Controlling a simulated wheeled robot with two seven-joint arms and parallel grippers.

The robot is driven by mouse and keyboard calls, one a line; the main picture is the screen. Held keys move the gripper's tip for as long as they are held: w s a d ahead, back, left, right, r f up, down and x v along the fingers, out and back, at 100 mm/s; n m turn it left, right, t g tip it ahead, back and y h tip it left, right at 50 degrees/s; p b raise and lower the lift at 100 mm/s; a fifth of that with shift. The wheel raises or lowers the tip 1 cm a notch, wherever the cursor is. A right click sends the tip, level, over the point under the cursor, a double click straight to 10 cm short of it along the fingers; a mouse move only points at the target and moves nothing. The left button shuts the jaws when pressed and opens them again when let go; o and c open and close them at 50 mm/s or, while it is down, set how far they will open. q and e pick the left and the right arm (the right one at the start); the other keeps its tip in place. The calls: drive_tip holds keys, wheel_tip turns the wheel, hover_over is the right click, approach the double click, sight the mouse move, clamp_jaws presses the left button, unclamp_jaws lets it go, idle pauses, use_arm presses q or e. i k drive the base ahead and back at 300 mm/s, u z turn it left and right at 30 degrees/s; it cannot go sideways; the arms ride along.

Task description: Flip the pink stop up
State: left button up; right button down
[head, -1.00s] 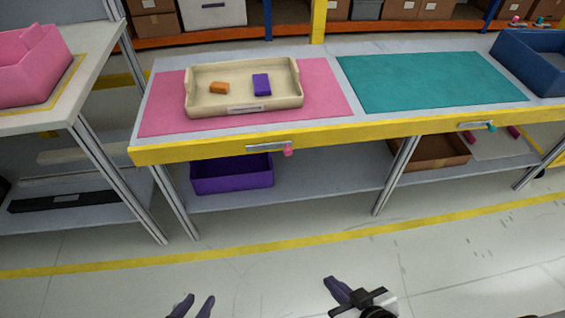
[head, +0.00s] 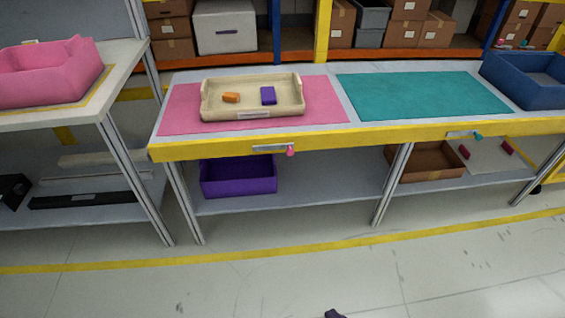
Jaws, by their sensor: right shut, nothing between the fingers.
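The pink stop (head: 291,151) is a small pink knob at the right end of a grey metal plate (head: 270,149) on the yellow front edge of the table. It hangs at or just below the plate, in front of the pink mat (head: 180,121). Only the dark tip of my right gripper (head: 334,314) shows at the bottom edge of the head view. It is shut and empty, well below and apart from the stop. My left gripper is out of view.
A beige tray (head: 250,120) with an orange block (head: 231,97) and a purple block (head: 268,95) stands on the pink mat. A teal stop (head: 478,136) sits by the teal mat (head: 420,95). A purple bin (head: 238,180) is on the lower shelf. The floor in front is clear.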

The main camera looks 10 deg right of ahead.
sight(290, 147)
drive_tip(key=u, duration=1.1)
drive_tip(key=i, duration=0.6)
drive_tip(key=z, duration=0.75)
